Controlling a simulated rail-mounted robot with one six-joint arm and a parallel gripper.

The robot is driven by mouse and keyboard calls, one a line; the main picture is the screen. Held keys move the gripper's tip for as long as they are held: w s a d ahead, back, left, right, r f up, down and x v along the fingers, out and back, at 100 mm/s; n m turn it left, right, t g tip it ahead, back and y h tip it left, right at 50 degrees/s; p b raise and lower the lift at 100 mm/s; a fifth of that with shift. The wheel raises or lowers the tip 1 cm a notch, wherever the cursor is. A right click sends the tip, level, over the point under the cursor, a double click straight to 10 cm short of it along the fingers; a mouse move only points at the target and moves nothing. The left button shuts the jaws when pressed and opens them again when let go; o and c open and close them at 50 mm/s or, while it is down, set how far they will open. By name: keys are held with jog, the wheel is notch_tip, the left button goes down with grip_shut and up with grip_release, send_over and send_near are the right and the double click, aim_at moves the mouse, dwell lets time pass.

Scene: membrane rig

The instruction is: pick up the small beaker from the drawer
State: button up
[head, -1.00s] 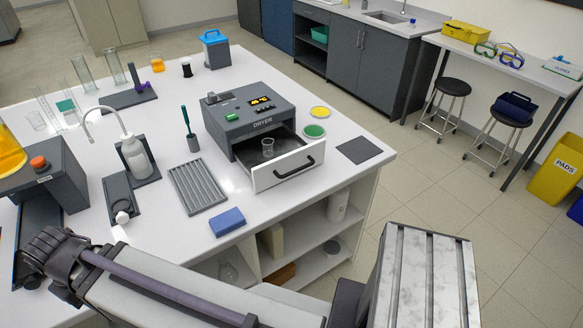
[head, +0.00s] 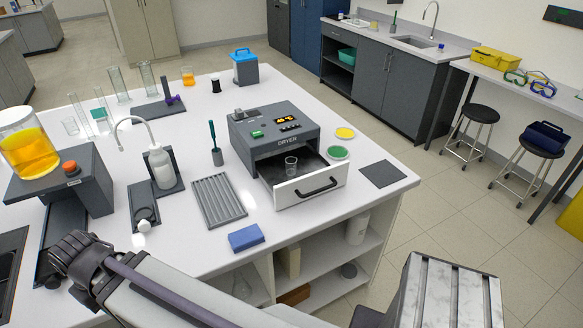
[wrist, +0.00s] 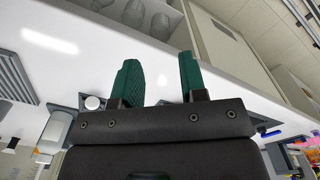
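The drawer has a white front with a black handle and is pulled out toward the front right. My gripper (wrist: 160,78) shows in the wrist view with its two green fingers apart and nothing between them. It points at the bench edge and the shelves below, away from the drawer. In the head view my arm lies across the bottom left, and the fingers cannot be made out there.
A blue sponge (head: 245,237) and a grey ribbed rack (head: 218,199) lie left of the drawer. A wash bottle (head: 161,167) with a curved spout stands further left. A dark mat (head: 382,174) lies right of the dryer. Open shelves (head: 330,262) are under the bench edge.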

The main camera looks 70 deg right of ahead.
jog(key=shift+o, duration=0.3)
jog(key=o, duration=0.6)
jog(key=shift+w, duration=0.1)
